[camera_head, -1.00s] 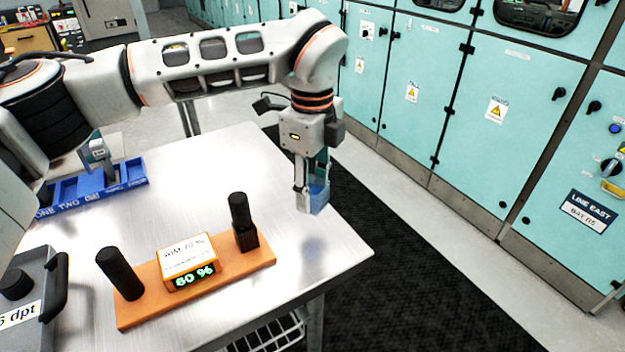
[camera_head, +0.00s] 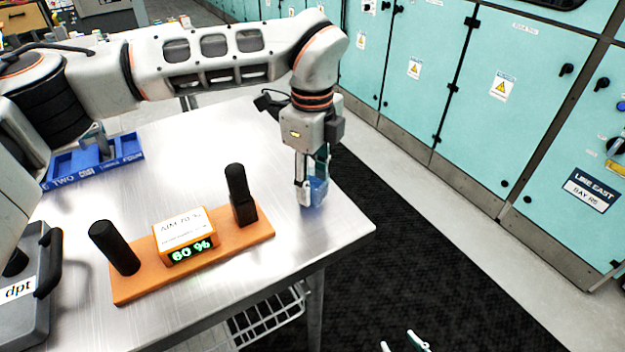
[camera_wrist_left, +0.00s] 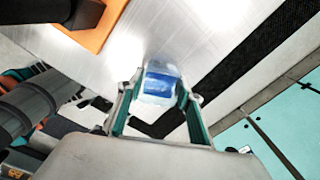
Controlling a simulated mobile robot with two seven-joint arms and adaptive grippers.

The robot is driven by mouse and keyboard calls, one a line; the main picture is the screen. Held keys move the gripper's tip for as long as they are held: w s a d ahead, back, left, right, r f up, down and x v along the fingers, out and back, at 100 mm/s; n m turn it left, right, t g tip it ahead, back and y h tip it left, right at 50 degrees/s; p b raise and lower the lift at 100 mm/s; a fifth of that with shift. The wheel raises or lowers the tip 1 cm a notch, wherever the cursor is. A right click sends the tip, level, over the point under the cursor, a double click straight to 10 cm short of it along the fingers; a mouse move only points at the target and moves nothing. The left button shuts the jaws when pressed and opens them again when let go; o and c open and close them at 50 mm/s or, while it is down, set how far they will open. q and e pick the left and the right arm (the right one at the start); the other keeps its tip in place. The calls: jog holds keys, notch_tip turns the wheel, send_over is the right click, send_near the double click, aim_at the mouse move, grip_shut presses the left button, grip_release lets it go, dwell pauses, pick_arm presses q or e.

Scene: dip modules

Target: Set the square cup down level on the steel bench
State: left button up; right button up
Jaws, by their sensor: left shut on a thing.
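The square cup (camera_head: 319,190) is clear blue and held between the fingers of my left gripper (camera_head: 312,180), over the right end of the steel bench (camera_head: 200,130). In the left wrist view the cup (camera_wrist_left: 160,85) sits between the fingertips, with blue liquid-like colour inside. It looks roughly upright. I cannot tell whether its base touches the bench or hangs just above it. My right gripper (camera_head: 403,344) shows only its fingertips, set apart, at the bottom edge over the dark floor mat.
An orange stand (camera_head: 135,288) with two black posts and a display reading 60 % lies left of the cup. A blue compartment tray (camera_head: 128,146) is at the far left, a grey case (camera_head: 30,300) at the lower left. The bench's right edge is close to the cup.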

pick_arm(q)
jog(key=shift+f, duration=0.5)
jog(key=o, duration=1.1)
jog(key=shift+r, duration=0.1)
notch_tip(320, 180, up, 12)
